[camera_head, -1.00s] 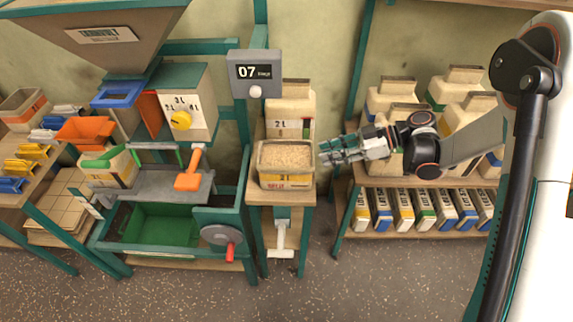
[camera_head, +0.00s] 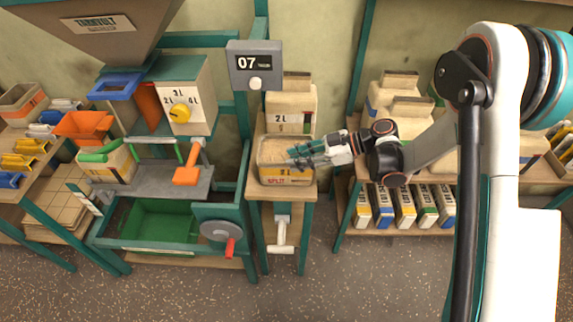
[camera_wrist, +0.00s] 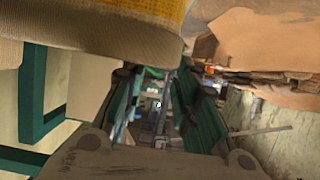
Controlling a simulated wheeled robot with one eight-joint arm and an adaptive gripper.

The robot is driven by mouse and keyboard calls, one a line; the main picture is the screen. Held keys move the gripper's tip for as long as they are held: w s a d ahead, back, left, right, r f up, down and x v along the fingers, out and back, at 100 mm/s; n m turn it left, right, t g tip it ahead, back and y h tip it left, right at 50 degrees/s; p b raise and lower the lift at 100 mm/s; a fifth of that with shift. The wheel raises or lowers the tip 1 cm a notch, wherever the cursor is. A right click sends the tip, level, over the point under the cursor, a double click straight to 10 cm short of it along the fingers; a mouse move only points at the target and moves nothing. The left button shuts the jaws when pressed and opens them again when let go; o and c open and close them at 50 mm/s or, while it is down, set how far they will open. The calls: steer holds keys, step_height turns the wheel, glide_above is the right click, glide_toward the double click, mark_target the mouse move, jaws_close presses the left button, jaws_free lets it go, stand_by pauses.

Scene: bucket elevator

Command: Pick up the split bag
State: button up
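The split bag (camera_head: 286,176) is an open-topped tan bag full of grain, with a yellow band and a "SPLIT" label. It stands upright on the small wooden stand in the head view. My gripper (camera_head: 297,158) overlaps its right side and top in that view, coming in from the right. In the wrist view, a tan woven surface with a yellow band (camera_wrist: 95,22), apparently this bag, fills the top close to the fingers. My gripper's green-lined fingers (camera_wrist: 158,112) are apart, with an empty gap between them. I cannot tell whether they touch the bag.
A closed 2L bag (camera_head: 291,105) stands just behind on the same stand (camera_head: 300,196). The display box (camera_head: 254,68) reads 07. The green-framed machine (camera_head: 180,185) is at left; a shelf of bags (camera_head: 405,105) is behind my arm at right.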

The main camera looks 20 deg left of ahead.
steer(key=x, duration=0.2)
steer(key=b+x, duration=0.1)
steer(key=x, duration=0.1)
steer(key=shift+f, duration=0.3)
jaws_close()
steer(key=shift+r, duration=0.1)
